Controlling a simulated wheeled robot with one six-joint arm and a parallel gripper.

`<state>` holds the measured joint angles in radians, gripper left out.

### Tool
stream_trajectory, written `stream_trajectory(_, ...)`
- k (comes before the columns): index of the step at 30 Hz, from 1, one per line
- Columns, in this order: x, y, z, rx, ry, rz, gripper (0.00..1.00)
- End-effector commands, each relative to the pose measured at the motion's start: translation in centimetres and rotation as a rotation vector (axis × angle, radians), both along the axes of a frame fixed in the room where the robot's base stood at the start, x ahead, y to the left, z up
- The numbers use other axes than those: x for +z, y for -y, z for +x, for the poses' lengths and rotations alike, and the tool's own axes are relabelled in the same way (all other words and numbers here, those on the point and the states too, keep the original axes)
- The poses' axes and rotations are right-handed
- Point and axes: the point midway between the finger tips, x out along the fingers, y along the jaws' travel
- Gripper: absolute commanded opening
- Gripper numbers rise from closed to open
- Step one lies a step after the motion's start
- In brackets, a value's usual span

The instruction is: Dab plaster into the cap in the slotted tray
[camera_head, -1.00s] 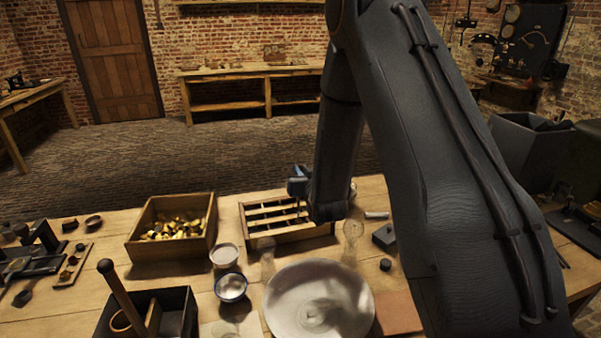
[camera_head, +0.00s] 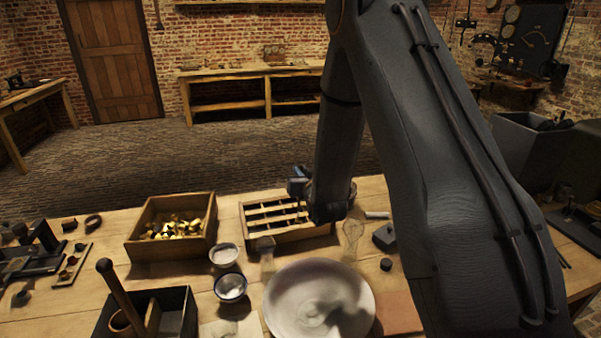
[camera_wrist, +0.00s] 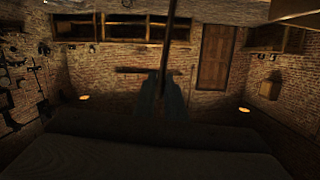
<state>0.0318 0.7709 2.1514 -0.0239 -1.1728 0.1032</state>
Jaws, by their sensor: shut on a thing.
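The slotted wooden tray (camera_head: 288,236) stands at the middle of the bench, its long slots facing up. My gripper (camera_head: 298,184) is above the tray's back right part, partly hidden by my own wrist. In the wrist view my gripper (camera_wrist: 166,82) is shut on a thin dark tool (camera_wrist: 170,40), seen against the far wall. The tool's tip and any plaster on it cannot be made out. No cap can be told apart in the slots. Two small bowls with pale contents, an upper bowl (camera_head: 224,255) and a lower bowl (camera_head: 230,288), stand front left of the tray.
A wooden box of brass pieces (camera_head: 130,247) is left of the tray. A large pale plate (camera_head: 300,300) lies in front. Clear glass pieces (camera_head: 352,232) stand near the tray. A dark bin (camera_head: 180,322) with an upright handle is front left.

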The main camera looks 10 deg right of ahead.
Motion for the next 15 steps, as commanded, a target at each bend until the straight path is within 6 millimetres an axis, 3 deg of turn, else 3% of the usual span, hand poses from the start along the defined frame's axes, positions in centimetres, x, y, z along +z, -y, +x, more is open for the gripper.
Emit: stream_trajectory(15, -1.3, 0.0, 0.0, 0.000, -0.001, 0.000, 0.00)
